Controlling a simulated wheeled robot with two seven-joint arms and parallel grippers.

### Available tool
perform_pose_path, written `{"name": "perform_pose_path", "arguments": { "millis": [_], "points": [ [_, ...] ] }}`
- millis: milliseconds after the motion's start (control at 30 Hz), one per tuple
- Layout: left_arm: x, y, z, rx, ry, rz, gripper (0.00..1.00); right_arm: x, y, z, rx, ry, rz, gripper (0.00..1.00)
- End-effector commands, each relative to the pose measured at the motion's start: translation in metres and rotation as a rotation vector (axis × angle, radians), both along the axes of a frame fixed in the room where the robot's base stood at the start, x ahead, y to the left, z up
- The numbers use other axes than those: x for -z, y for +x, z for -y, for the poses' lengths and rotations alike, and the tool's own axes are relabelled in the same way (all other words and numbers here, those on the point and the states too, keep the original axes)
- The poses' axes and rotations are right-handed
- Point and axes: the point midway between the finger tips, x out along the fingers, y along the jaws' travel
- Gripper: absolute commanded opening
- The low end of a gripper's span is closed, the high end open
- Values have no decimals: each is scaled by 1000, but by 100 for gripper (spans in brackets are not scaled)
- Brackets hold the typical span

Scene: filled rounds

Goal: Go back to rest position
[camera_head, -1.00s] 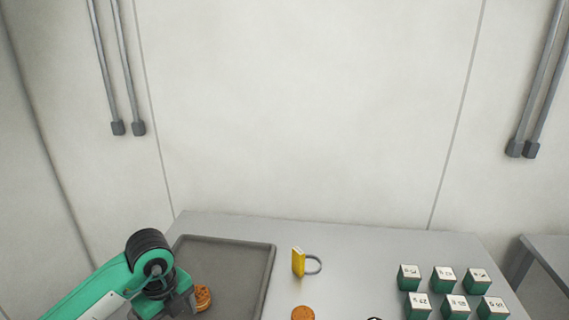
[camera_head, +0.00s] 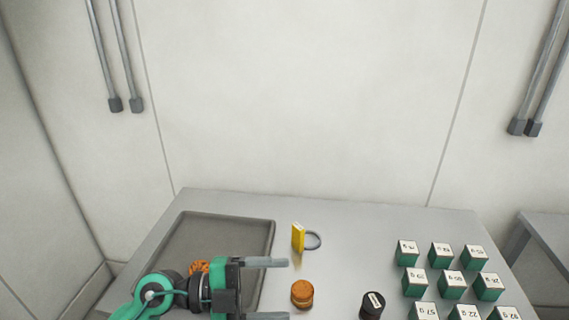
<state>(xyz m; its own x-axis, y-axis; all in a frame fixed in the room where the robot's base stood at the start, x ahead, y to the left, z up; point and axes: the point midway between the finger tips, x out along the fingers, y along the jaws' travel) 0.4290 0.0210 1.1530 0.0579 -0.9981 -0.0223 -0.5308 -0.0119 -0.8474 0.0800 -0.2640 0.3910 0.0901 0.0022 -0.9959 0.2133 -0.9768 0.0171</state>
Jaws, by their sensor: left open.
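My left gripper (camera_head: 270,289) is at the bottom of the head view, over the right part of the grey tray (camera_head: 217,216). Its two grey fingers point right and stand wide apart, with nothing seen between them. My left arm comes in from the lower left. A brown round item (camera_head: 199,267) lies in the tray, partly hidden behind my left wrist. My right gripper does not show.
An orange-brown round stack (camera_head: 302,294) stands right of my left gripper. A black cylinder (camera_head: 372,305) and several green, white-topped labelled blocks (camera_head: 441,255) are on the grey table (camera_head: 350,225).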

Motion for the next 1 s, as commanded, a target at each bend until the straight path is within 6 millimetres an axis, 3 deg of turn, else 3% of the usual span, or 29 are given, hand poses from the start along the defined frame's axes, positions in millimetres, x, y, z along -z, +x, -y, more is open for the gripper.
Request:
{"name": "perform_pose_path", "arguments": {
  "millis": [100,200,333,467,567,767,867,1000],
  "points": [
    [-33,7,-6,-126,-248,-12,77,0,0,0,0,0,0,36],
    [-54,19,-22,-267,-425,-37,77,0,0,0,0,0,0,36],
    [-66,39,-54,-488,-608,-100,77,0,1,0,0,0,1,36],
    [-56,59,-94,-737,-727,-197,77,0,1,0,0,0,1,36],
    [-35,69,-126,-941,-770,-295,77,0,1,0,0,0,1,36],
    [37,68,-183,-1333,-721,-555,77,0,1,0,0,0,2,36],
    [83,52,-203,-1504,-627,-711,77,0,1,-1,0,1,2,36],
    [147,13,-219,-1688,-426,-952,77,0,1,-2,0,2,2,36]
  ]
}}
